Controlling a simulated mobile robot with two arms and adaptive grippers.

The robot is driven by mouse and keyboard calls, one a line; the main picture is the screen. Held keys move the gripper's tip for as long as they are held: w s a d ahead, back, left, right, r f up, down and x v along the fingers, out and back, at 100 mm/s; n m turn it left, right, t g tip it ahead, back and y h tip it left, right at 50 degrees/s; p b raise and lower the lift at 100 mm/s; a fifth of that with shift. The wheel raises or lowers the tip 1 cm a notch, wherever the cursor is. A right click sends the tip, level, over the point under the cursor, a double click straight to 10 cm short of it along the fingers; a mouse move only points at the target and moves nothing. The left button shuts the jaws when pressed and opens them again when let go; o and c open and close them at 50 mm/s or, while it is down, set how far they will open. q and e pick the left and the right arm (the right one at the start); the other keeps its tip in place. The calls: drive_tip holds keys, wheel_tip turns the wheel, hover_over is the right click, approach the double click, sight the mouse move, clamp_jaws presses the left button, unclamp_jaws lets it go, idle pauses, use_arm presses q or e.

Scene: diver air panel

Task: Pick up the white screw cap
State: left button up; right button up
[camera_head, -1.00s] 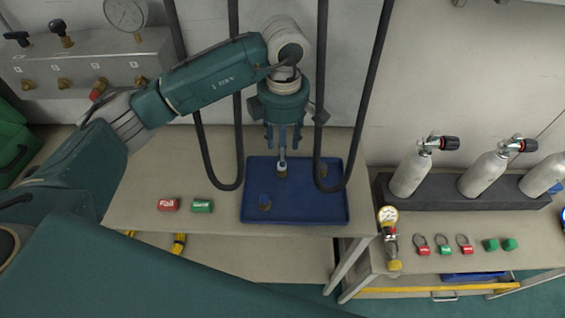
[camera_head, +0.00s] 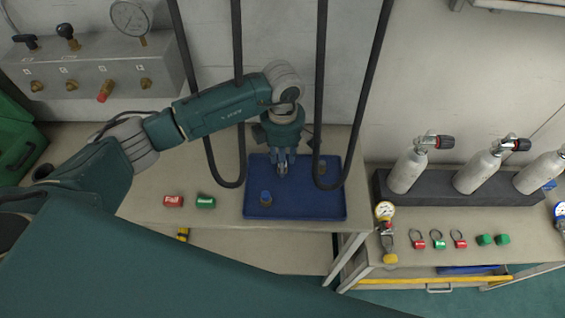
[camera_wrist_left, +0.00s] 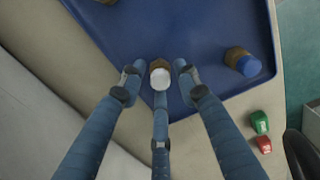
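The white screw cap (camera_wrist_left: 160,78) shows as a pale round top with a brown, brass-like part behind it, in the blue tray (camera_wrist_left: 200,35). My left gripper (camera_wrist_left: 158,82) has its three fingers spread around the cap, with gaps at the left and right fingertips. Whether the lower finger touches it I cannot tell. My right gripper is not in view.
A blue-topped brass fitting (camera_head: 265,198) stands in the tray, also in the wrist view (camera_wrist_left: 243,62). Black hoses (camera_head: 320,100) hang close on both sides of my gripper. A red tag (camera_head: 173,201) and a green tag (camera_head: 205,202) lie left of the tray.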

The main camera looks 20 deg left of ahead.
use_arm(q)
clamp_jaws()
drive_tip(key=shift+r, duration=0.15)
